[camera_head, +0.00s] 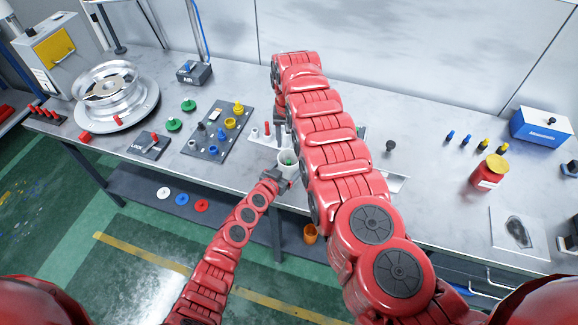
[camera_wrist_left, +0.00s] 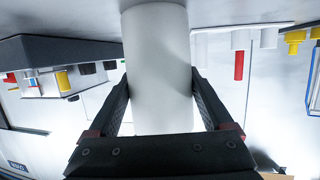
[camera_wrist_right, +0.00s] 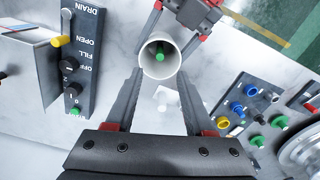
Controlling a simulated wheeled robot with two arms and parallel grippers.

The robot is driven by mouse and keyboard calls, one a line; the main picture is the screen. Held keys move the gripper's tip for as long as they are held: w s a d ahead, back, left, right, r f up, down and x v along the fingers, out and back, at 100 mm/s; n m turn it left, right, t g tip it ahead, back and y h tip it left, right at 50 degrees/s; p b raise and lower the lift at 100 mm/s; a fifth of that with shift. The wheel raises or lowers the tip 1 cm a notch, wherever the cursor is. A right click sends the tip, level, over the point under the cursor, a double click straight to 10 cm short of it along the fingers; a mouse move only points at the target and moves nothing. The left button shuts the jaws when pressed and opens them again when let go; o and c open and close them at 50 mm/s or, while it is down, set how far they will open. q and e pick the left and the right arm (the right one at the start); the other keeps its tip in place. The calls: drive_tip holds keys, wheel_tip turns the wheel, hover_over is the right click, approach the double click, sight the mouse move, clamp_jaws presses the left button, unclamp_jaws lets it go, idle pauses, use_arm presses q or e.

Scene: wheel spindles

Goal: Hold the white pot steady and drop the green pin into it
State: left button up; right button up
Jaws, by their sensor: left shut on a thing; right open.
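The white pot (camera_head: 285,168) stands near the table's front edge. My left gripper (camera_head: 278,179) is shut on its side; in the left wrist view the pot (camera_wrist_left: 158,75) fills the space between both fingers. In the right wrist view I look into the pot's round mouth (camera_wrist_right: 145,60). The green pin (camera_wrist_right: 160,55) shows inside that mouth; I cannot tell how deep it sits. It is a small green spot in the head view (camera_head: 288,161). My right gripper (camera_wrist_right: 159,82) is open above the pot, with nothing between its fingers. My right arm hides part of the area in the head view.
A grey board (camera_head: 213,143) with coloured knobs lies left of the pot, and a silver wheel (camera_head: 105,85) farther left. A labelled control panel (camera_wrist_right: 82,60) is near the right gripper. A red jar (camera_head: 488,174) and blue box (camera_head: 541,127) stand at the right.

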wheel_tip(320, 180, up, 12)
idle(0.4)
use_arm(q)
drive_tip(key=o, duration=1.1)
drive_tip(key=shift+s+a, duration=0.4)
drive_tip(key=shift+s, duration=0.2)
drive_tip(key=shift+v, duration=5.35)
